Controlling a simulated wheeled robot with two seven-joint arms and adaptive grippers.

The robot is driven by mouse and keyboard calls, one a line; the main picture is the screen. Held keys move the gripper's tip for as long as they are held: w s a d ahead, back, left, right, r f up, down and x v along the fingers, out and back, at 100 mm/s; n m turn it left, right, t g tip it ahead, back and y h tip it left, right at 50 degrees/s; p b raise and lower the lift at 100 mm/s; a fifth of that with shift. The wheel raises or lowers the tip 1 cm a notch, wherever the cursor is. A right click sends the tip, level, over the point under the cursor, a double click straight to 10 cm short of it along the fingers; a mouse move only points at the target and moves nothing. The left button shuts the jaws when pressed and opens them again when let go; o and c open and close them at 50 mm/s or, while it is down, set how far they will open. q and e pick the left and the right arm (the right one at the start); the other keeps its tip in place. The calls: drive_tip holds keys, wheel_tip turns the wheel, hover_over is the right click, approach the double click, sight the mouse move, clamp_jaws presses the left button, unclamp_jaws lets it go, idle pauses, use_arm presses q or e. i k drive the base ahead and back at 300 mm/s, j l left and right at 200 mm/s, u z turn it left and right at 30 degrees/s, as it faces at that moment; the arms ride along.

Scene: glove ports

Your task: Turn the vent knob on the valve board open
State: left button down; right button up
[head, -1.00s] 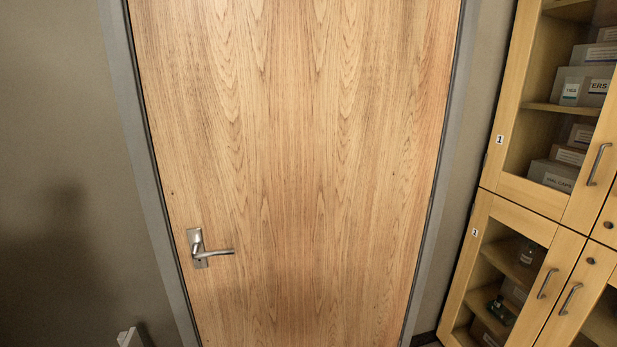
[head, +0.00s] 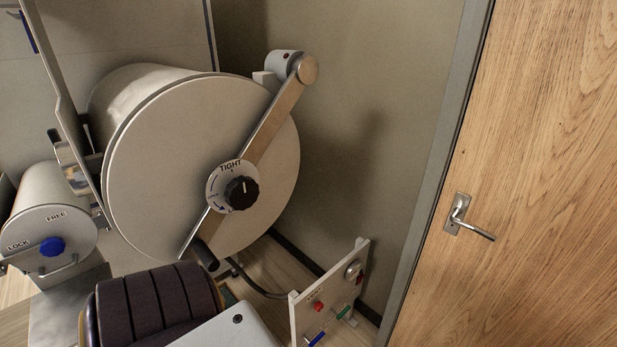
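A small white board (head: 348,292), which looks like the valve board, stands low right of centre near the wall, seen at a steep angle. It carries a red knob (head: 318,306), a green handle (head: 342,313), a blue handle (head: 317,339) and a round gauge-like fitting (head: 354,270). Its labels are too small to read, so I cannot tell which part is the vent knob or how it is set. The board's bottom runs towards the frame edge. Neither of my grippers shows in the head view.
A large round door (head: 140,170) with a black TIGHT dial (head: 241,193) and a long bar fills the left centre. A smaller cylinder with a blue LOCK/FREE knob (head: 52,246) is left. A dark ribbed padded thing (head: 150,305) is below. A wooden door (head: 540,180) stands right.

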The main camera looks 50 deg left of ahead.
sight(318, 306)
drive_tip(key=u, duration=1.5)
drive_tip(key=k+l, duration=0.05)
